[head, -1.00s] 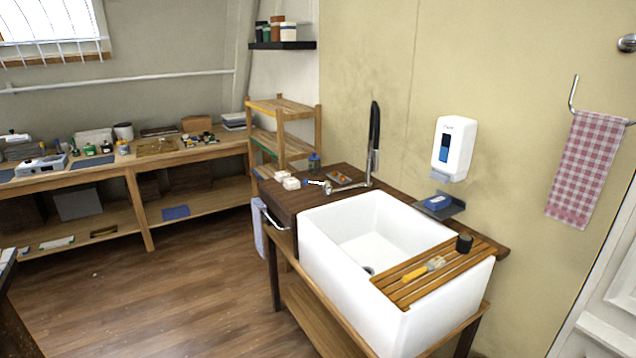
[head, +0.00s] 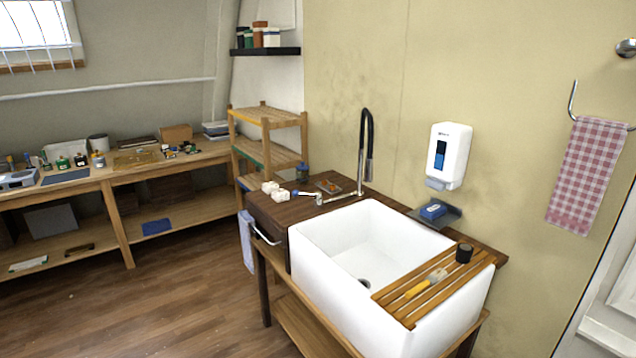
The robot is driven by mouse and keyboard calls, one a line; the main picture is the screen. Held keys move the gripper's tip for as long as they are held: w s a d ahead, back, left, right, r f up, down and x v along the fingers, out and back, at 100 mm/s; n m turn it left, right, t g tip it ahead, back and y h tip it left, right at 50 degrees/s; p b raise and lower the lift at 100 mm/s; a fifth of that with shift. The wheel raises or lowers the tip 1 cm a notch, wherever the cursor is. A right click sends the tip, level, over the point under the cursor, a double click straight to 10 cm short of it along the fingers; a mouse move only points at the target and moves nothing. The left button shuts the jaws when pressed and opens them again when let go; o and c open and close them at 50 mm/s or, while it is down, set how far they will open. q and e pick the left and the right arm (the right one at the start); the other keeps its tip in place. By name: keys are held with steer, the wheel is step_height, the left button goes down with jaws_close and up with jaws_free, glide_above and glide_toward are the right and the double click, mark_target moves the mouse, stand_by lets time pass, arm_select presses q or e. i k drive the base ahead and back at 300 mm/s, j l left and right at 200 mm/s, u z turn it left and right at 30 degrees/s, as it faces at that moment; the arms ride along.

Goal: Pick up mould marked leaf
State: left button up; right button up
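Two small white blocks, which may be moulds, sit at the left end of the dark wooden sink counter. One white block (head: 269,187) is farther back and the other white block (head: 279,195) is just in front of it. Any leaf mark on them is too small to read. Neither of my grippers is in view.
A white sink (head: 330,270) fills most of the counter, with a slatted rack (head: 440,280) across its right part. A black tap (head: 368,140) rises behind it. A wooden shelf rack (head: 268,120) and a long workbench (head: 115,178) stand left. The wooden floor (head: 180,310) is clear.

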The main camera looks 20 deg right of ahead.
mark_target(268, 187)
steer(key=i+j+z, duration=0.25)
steer(key=i, duration=0.3)
steer(key=i+j+z, duration=0.3)
steer(key=i+j, duration=0.2)
steer(key=i+j+z, duration=0.1)
steer(key=i+j, duration=0.8)
